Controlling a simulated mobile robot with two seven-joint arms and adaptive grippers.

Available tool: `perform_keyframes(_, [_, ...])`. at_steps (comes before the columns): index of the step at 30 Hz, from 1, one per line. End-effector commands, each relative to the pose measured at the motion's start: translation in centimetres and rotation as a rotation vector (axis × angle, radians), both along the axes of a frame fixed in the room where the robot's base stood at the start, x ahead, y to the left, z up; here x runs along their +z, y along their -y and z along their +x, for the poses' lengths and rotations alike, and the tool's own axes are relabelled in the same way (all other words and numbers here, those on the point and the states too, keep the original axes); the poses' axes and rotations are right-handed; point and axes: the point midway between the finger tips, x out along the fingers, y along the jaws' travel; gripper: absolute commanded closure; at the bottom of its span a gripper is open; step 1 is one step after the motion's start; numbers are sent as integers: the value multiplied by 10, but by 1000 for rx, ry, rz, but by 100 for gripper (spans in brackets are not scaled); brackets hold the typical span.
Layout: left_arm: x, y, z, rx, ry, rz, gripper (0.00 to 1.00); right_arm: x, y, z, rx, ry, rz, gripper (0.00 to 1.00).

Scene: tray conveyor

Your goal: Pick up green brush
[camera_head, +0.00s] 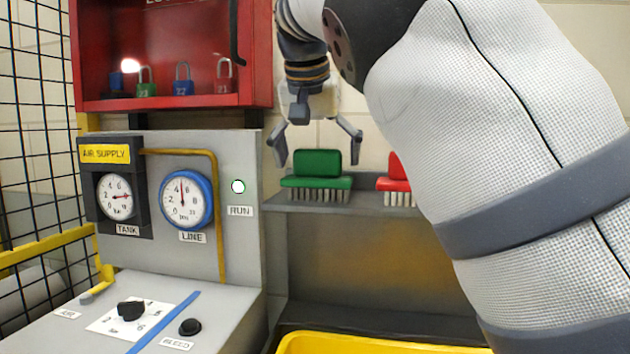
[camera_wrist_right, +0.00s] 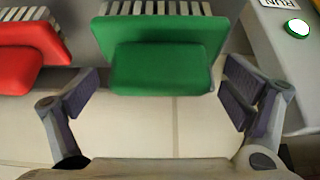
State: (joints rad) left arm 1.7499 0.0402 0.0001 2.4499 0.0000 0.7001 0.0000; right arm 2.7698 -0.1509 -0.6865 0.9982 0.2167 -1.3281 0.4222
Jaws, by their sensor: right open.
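The green brush (camera_head: 317,166) stands bristles down on a grey shelf (camera_head: 365,204) in the head view, with its block handle on top. My right gripper (camera_head: 318,160) is open above it, its two fingers spread to the left and right of the handle. In the right wrist view the green brush (camera_wrist_right: 165,66) lies between and just beyond the open fingers of the right gripper (camera_wrist_right: 166,100), with a gap on both sides. No contact shows. My left gripper is not in view.
A red brush (camera_head: 397,182) stands right of the green one, partly hidden by my right arm. The air supply panel (camera_head: 238,155) with gauges rises at left. A red lock cabinet (camera_head: 175,100) hangs above it. A yellow bin (camera_head: 370,345) sits below the shelf.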

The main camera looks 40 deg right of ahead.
Motion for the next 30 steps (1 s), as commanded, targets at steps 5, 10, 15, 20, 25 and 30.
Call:
perform_keyframes(5, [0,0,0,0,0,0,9,1,0,0,0,1,1,17])
perform_keyframes(10, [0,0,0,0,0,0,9,1,0,0,0,1,1,56])
perform_keyframes(15, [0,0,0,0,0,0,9,1,0,0,1,0,0,60])
perform_keyframes(20, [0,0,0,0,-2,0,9,1,0,0,1,0,0,60])
perform_keyframes(25, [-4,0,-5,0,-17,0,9,12,0,3,3,-1,0,60])
perform_keyframes(30, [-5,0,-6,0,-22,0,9,52,-12,-11,2,6,-2,60])
